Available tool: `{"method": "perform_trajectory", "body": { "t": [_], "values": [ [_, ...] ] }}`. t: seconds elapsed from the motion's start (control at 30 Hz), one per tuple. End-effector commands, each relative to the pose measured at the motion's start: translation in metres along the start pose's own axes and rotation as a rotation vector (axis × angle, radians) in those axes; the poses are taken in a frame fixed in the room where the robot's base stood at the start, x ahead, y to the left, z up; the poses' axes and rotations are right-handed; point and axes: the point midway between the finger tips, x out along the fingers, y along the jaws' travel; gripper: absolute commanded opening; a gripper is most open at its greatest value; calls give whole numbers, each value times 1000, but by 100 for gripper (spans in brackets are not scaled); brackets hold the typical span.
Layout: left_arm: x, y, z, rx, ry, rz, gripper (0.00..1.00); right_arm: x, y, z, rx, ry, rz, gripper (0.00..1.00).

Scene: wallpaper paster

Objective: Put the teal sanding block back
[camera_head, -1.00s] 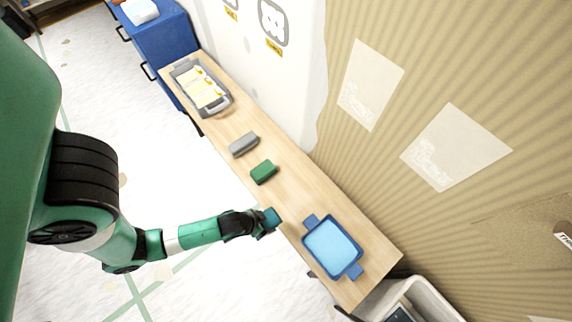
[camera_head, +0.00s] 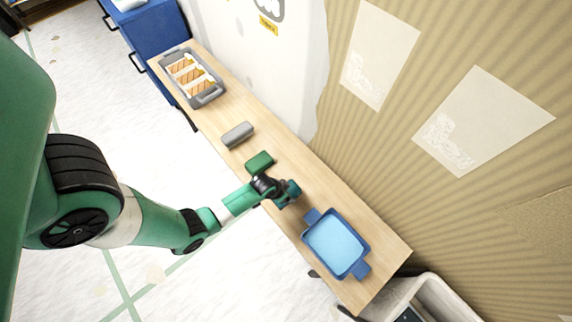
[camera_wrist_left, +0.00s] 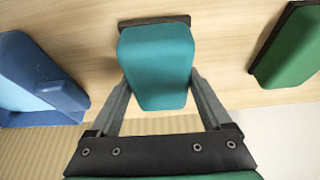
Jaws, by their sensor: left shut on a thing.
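The teal sanding block (camera_wrist_left: 158,65) is between the two fingers of my left gripper (camera_wrist_left: 158,95) in the left wrist view. My left gripper (camera_head: 287,194) is shut on it, over the wooden bench between the green block and the blue tray. In the head view the teal block (camera_head: 291,196) is partly hidden by the gripper. A dark base shows at its far end against the wood; I cannot tell whether it touches the bench. My right gripper is not in view.
The wooden bench (camera_head: 325,190) holds a green block (camera_head: 259,162), a grey block (camera_head: 237,134), a grey tray with striped pieces (camera_head: 219,91) and a blue tray (camera_head: 311,215). Bare wood lies around the teal block. A papered wall stands behind the bench.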

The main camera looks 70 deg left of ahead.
Motion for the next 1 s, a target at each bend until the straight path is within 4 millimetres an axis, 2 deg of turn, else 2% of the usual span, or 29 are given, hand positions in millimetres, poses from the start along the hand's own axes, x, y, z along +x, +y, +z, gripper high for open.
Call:
{"method": "perform_trajectory", "body": {
  "t": [0.03, 0.1, 0.43, 0.47, 0.53, 0.87, 1.0],
  "values": [
    [12, 0, 7, 1, -4, 0, 24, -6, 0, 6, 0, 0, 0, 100],
    [17, 0, 9, 1, -3, 0, 24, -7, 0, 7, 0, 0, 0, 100],
    [19, 0, 10, 1, -2, 0, 24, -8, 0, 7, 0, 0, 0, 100],
    [17, 0, 9, 1, -2, 0, 88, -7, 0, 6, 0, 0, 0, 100],
    [17, 0, 9, 1, -2, 0, 100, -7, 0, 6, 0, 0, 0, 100],
    [22, 0, 11, 1, -1, 0, 100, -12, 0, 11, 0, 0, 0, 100],
    [-10, 0, 7, 1, -1, 0, 100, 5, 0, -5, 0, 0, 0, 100]
  ]
}}
